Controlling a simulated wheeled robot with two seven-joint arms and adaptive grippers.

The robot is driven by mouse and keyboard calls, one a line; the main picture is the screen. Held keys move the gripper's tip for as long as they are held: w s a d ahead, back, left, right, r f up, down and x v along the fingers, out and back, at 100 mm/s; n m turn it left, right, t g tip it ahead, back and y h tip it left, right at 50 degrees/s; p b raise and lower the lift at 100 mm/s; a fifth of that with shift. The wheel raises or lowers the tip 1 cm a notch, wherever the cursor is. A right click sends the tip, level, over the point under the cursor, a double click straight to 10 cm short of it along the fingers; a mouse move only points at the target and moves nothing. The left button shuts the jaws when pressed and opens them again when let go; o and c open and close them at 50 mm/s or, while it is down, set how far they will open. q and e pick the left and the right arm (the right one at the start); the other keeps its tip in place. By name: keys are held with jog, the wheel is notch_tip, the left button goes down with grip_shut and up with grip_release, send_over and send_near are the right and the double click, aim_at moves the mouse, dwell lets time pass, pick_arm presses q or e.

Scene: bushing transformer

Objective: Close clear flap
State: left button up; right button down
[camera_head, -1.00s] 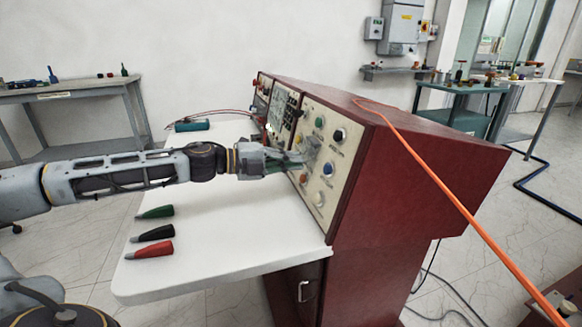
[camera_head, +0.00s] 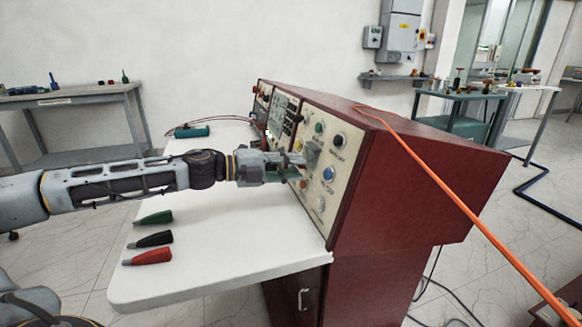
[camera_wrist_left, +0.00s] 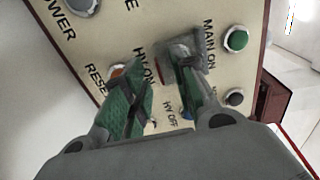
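The clear flap (camera_head: 312,152) is a small see-through cover on the sloped cream control panel (camera_head: 335,160) of the dark red console. In the left wrist view the flap (camera_wrist_left: 186,46) stands out from the panel beside the MAIN ON label. My left gripper (camera_head: 298,167) is at the panel face, close to the flap. In the left wrist view its two green-padded fingers (camera_wrist_left: 163,88) are apart with nothing held between them. The right fingertip overlaps the flap's lower part; I cannot tell if it touches. My right gripper is not in view.
A green button (camera_wrist_left: 236,39) and a black one (camera_wrist_left: 235,97) sit right of the flap. An orange cable (camera_head: 440,185) crosses the console top. Green, black and red cone-shaped connectors (camera_head: 153,257) lie on the white shelf (camera_head: 220,260), which is otherwise mostly clear.

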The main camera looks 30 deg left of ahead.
pick_arm(q)
jog(key=v, duration=1.2)
dwell(0.9)
dwell(0.6)
